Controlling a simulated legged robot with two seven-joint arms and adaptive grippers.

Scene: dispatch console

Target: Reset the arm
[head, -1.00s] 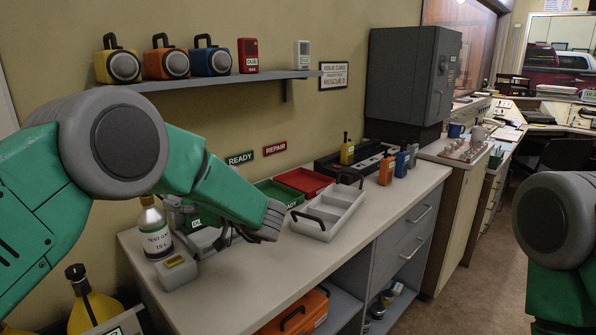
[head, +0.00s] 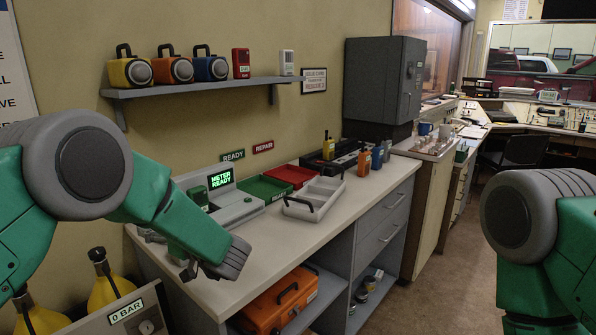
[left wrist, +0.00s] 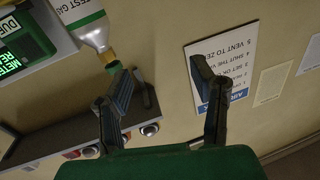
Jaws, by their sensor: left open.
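My left arm (head: 160,205) reaches in from the left over the front left of the bench in the head view; its gripper is mostly hidden there. In the left wrist view my left gripper (left wrist: 163,85) has its two fingers spread, with nothing between them. A test gas bottle (left wrist: 88,22) with a dark green tip shows beyond its left finger, apart from it as far as I can tell. The green meter (left wrist: 22,45) stands beside the bottle; in the head view its screen (head: 221,179) reads METER READY. My right arm (head: 540,240) shows at the right, its gripper out of frame.
Green (head: 262,189) and red (head: 291,175) trays and a grey divided tray (head: 316,188) stand on the bench (head: 300,225). Yellow cylinders (head: 108,288) and a 0 BAR panel (head: 135,315) are at lower left. A wall shelf (head: 200,90) is above. The bench front is clear.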

